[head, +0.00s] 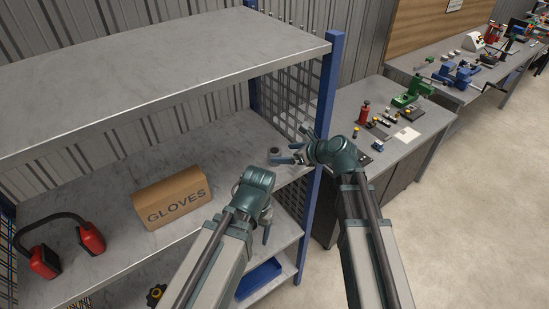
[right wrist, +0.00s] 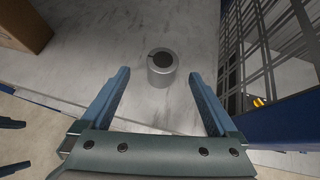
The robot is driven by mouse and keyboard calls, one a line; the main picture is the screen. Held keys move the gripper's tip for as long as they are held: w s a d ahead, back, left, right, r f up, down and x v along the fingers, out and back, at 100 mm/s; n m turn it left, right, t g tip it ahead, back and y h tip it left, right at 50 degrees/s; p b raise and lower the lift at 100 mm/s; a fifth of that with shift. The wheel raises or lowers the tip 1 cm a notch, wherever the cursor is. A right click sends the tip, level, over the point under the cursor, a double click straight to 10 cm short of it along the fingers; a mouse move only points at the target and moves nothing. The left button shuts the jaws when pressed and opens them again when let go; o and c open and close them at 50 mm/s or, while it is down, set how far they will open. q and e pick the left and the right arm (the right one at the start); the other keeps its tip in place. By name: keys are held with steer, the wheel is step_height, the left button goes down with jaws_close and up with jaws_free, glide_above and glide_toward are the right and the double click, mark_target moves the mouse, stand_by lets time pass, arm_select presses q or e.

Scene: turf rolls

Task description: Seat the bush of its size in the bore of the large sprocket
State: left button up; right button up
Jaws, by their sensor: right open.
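A grey cylindrical bush (right wrist: 162,76) with a dark hole and a slit in its rim stands upright on the middle shelf. It also shows in the head view (head: 274,152), near the shelf's right end. My right gripper (head: 287,154) is open and empty. In the right wrist view its fingertips (right wrist: 158,78) point toward the bush, one to each side, and the bush appears just ahead of them. My left gripper (head: 252,208) hangs over the shelf's front edge with its fingers apart and empty. I cannot make out the large sprocket.
On the same shelf are a GLOVES box (head: 171,196) and red ear defenders (head: 91,238). A blue post (head: 327,95) and mesh side panel bound the shelf at right. A blue tray (head: 259,277) lies below. A bench (head: 349,100) with small parts stands beyond.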

mark_target(277, 152)
steer(key=b+x, duration=0.2)
steer(key=x, duration=0.3)
steer(key=shift+w, duration=0.2)
steer(key=shift+d+r, duration=0.1)
steer(key=shift+r, duration=0.05)
jaws_close()
